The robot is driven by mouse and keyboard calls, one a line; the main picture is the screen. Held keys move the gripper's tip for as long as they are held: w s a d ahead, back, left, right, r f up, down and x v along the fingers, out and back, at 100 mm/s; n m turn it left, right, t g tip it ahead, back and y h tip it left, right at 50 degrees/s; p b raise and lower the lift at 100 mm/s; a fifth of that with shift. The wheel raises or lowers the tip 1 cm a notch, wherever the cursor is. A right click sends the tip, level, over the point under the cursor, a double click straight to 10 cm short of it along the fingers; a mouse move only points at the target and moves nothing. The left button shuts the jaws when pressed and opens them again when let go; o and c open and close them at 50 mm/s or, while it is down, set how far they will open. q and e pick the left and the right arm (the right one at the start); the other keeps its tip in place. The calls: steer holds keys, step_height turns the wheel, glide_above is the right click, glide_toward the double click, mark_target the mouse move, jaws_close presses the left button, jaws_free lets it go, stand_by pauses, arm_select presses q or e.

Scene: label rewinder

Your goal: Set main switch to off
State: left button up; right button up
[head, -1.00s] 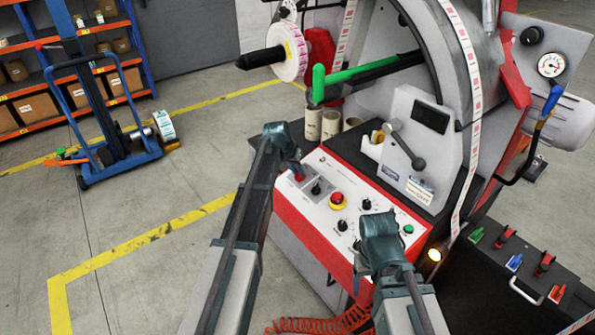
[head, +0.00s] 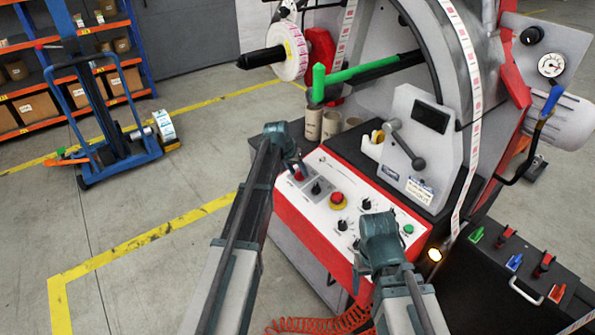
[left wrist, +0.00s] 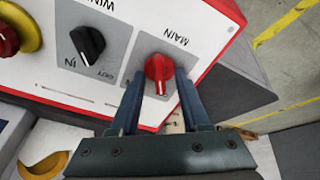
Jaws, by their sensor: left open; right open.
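The main switch (left wrist: 159,68) is a red rotary knob on a grey plate lettered MAIN, at the left end of the white control panel. In the left wrist view its white pointer mark points down toward my gripper's palm. In the head view the red knob (head: 299,175) shows just below my left gripper (head: 296,167). In the left wrist view my left gripper (left wrist: 160,90) is open, with one finger on each side of the knob; whether they touch it I cannot tell. My right gripper (head: 362,268) is at the panel's front right edge; its fingers are mostly hidden.
A black IN/OUT selector (left wrist: 88,42) labelled WIN... is beside the main switch. A red emergency stop (head: 338,199) on a yellow ring, black knobs and a green button (head: 408,229) share the panel. Floor to the left is clear up to the blue pallet lifter (head: 105,110).

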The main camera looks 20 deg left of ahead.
arm_select(q)
steer(key=p+v, duration=1.2)
steer(key=v, duration=0.1)
steer(key=shift+r+p, duration=0.3)
steer(key=shift+r, duration=0.1)
steer(key=shift+s, duration=0.15)
steer(key=s+d+f+m+g+y, duration=0.1)
steer(key=s+d, duration=0.5)
steer(key=s, duration=0.4)
steer(key=s+d+f+g+y+b, duration=0.1)
steer(key=s+d+g, duration=0.1)
steer(key=s+d, duration=0.4)
steer(key=s+d+f+m+g+y, duration=0.1)
steer(key=s+d, duration=0.6)
steer(key=s, duration=0.8)
steer(key=shift+f+m+g+y, duration=0.15)
steer(key=shift+m+g+y, duration=0.15)
steer(key=shift+d, duration=0.1)
